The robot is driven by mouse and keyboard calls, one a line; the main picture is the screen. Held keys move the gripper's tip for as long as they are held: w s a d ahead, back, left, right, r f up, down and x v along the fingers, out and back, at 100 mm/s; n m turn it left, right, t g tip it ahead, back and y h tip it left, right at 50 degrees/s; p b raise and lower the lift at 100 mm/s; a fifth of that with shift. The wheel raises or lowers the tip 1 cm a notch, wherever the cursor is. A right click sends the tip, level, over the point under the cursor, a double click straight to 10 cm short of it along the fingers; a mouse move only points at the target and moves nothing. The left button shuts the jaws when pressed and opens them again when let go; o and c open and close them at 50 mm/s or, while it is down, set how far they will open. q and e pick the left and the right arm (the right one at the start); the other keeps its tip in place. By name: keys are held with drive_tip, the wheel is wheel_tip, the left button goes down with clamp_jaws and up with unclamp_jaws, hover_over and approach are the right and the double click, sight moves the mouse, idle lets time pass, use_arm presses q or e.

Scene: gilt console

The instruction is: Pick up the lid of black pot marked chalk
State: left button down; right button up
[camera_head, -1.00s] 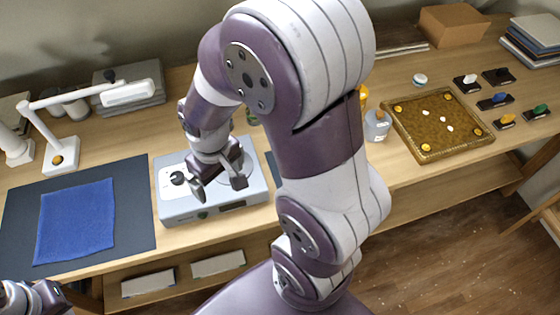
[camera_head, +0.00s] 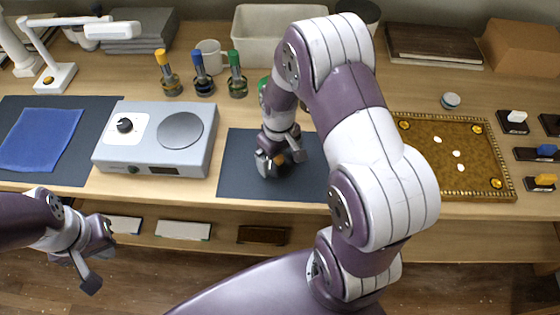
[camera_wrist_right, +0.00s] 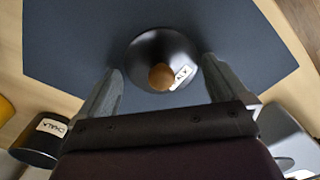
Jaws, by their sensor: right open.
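In the right wrist view a round black lid (camera_wrist_right: 140,52) with a wooden knob (camera_wrist_right: 161,77) and a small white label lies over the dark mat; I cannot read the label surely, nor tell whether a pot is under it. My right gripper (camera_wrist_right: 163,72) is open, its fingers on either side of the lid. A black pot (camera_wrist_right: 38,142) with a white label reading CHALK stands at the lower left there. In the head view my right gripper (camera_head: 281,163) is low over the mat and mostly hides the lid. My left gripper (camera_head: 97,258) is open and empty in front of the table.
The dark mat (camera_head: 240,182) lies between the grey hotplate (camera_head: 205,125) and the gilt board (camera_head: 430,125). Bottles with coloured caps (camera_head: 237,80), a mug (camera_head: 208,57) and a white bin (camera_head: 255,40) stand behind. My right arm hides part of the table.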

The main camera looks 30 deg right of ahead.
drive_tip(key=shift+w+a+f, duration=0.15)
drive_tip(key=shift+a, duration=0.1)
drive_tip(key=shift+d, duration=0.25)
drive_tip(key=c, duration=0.8)
drive_tip(key=shift+a, duration=0.1)
